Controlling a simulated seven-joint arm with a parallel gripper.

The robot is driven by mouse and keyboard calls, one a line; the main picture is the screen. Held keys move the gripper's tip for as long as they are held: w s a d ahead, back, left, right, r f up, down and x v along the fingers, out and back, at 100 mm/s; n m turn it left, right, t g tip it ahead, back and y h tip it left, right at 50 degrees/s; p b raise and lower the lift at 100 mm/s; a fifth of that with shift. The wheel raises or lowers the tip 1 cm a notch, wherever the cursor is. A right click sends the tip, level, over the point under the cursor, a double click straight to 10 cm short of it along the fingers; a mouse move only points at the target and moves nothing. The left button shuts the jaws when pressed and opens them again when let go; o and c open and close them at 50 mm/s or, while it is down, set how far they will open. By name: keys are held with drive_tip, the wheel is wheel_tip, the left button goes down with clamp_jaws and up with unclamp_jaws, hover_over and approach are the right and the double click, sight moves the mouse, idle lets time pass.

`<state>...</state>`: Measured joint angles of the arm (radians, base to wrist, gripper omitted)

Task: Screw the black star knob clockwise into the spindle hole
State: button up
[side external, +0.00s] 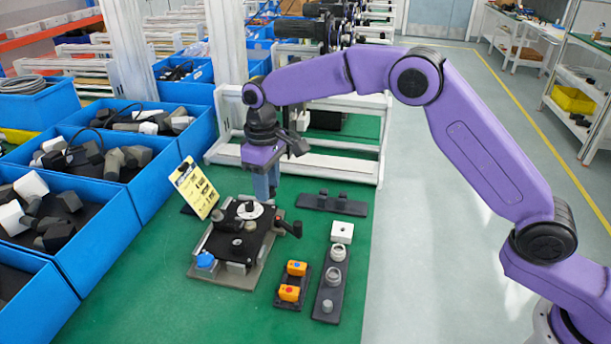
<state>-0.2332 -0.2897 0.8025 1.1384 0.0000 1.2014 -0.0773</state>
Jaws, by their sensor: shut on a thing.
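My gripper (265,190) points down at the back right edge of a fixture (237,234) with a black top plate on a grey base. It is shut on a small dark thing, which I take to be the black star knob; the fingers mostly hide it and its shape is not clear. A white disc (250,210) lies on the plate just left of and below the fingertips. I cannot make out the spindle hole. A black handle (292,228) sticks out at the fixture's right side, and a blue knob (205,261) sits at its front left corner.
Right of the fixture are a block with orange parts (292,283), a dark rail with grey fittings (331,285) and a black bar (332,204). Blue bins (130,175) line the left. The green front area is clear.

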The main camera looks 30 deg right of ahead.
drive_tip(key=a+f, duration=0.1)
drive_tip(key=a, duration=0.1)
drive_tip(key=a+f+n, duration=0.1)
drive_tip(key=a, duration=0.2)
drive_tip(key=a+f+n, duration=0.1)
drive_tip(key=a+f, duration=0.1)
drive_tip(key=a, duration=0.1)
drive_tip(key=shift+s+a+f, duration=0.1)
drive_tip(key=shift+a, duration=0.15)
drive_tip(key=shift+f, duration=1.4)
drive_tip(key=shift+f, duration=0.55)
drive_tip(key=shift+f, duration=0.2)
drive_tip(key=shift+f, duration=0.2)
idle(0.3)
